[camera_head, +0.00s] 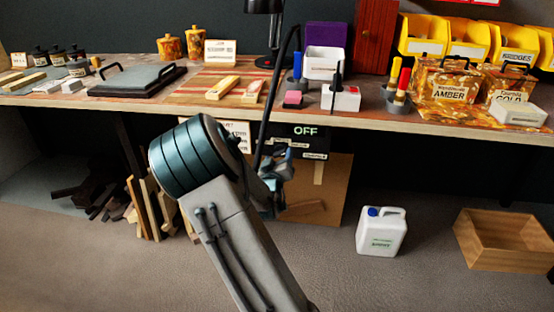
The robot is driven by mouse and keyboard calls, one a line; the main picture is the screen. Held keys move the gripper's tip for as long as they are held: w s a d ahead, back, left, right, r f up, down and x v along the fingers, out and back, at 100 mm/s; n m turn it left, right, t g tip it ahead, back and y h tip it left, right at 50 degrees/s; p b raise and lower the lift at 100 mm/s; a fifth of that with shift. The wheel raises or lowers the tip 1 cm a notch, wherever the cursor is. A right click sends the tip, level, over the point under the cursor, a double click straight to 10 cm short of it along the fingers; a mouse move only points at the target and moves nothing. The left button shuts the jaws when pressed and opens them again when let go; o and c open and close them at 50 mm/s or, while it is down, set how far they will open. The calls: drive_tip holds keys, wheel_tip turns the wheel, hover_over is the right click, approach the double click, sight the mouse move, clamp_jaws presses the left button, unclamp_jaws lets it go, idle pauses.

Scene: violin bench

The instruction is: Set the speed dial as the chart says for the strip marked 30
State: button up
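A dark panel (318,139) with a lit "OFF" readout hangs under the bench's front edge, with small white labels below it. A white card with print (238,128), perhaps the chart, shows just left of the panel, partly hidden by my arm; its text is too small to read. No dial can be made out; my arm may cover it. My gripper (272,185) is in front of the area below the panel, largely hidden behind my arm link, and its fingers cannot be made out. I cannot pick out a strip marked 30.
The bench (180,107) carries wood blocks, a dark press-like plate (137,79), jars and yellow bins (425,36). A black lamp (264,8) stands behind. Below are a brown board (325,190), wood offcuts (150,208), a white jug (381,232) and an open wooden box (505,240).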

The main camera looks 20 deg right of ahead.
drive_tip(key=shift+s, duration=0.1)
drive_tip(key=p+v, duration=0.3)
drive_tip(key=v, duration=1)
drive_tip(key=shift+s+a, duration=0.25)
drive_tip(key=shift+s, duration=0.05)
drive_tip(key=shift+r, duration=0.1)
